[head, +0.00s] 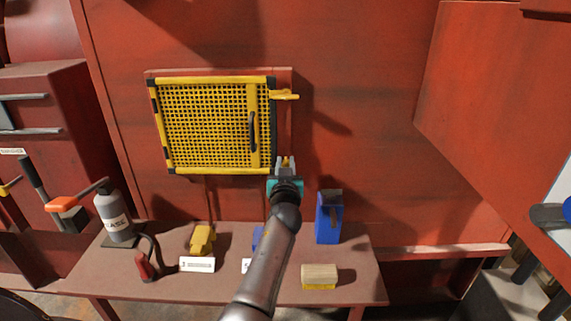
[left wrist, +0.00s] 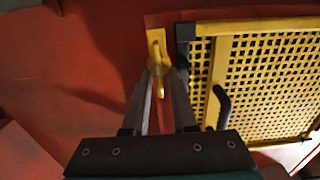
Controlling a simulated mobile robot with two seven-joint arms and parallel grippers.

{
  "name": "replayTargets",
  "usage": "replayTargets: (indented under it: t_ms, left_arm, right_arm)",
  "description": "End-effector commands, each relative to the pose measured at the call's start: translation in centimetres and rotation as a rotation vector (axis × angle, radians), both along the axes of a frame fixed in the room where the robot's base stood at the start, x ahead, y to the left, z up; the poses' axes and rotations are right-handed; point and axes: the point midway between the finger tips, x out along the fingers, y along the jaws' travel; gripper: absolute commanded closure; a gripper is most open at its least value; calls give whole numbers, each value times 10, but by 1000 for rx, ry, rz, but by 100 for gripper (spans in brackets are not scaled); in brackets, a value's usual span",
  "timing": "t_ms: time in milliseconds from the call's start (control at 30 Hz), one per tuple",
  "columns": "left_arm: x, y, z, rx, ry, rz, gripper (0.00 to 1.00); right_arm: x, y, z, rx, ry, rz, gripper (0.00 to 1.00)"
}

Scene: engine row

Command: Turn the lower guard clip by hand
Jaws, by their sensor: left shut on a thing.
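The yellow mesh guard (head: 210,125) hangs on the red wall, with a dark handle (head: 252,131) at its right side. The upper clip (head: 284,95) is yellow and lies level by the guard's upper right corner. My left gripper (head: 285,163) is at the guard's lower right corner and mostly hides the lower clip there. In the left wrist view the yellow lower clip (left wrist: 158,58) sits between the fingertips of my left gripper (left wrist: 160,82), which are shut on it. It runs lengthwise beside the guard's edge (left wrist: 187,45), apart from the mesh. My right gripper is not in view.
A bench (head: 225,279) stands below the guard. It bears a grey bottle (head: 115,217), a yellow tool (head: 202,239), a blue container (head: 328,218) and a yellow-based block (head: 320,276). A red cabinet (head: 500,110) juts out at right. The wall right of the guard is clear.

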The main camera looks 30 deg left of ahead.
Motion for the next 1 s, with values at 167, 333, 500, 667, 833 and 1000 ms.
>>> replayTargets:
  t_ms: [167, 333, 500, 667, 833, 1000]
  left_arm:
    - [0, 0, 0, 1, -1, 0, 100]
    - [0, 0, 0, 5, 2, 0, 100]
    - [1, 0, 0, 37, 20, 0, 100]
    - [1, -1, 0, 107, 63, 0, 100]
    - [2, -4, -1, 224, 134, -1, 100]
    - [3, -5, -2, 361, 219, 0, 100]
  right_arm:
    - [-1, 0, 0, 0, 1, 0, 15]
    - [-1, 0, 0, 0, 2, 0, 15]
    - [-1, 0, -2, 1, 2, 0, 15]
    - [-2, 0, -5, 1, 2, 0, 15]
    - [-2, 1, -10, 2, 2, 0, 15]
    - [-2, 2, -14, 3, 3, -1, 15]
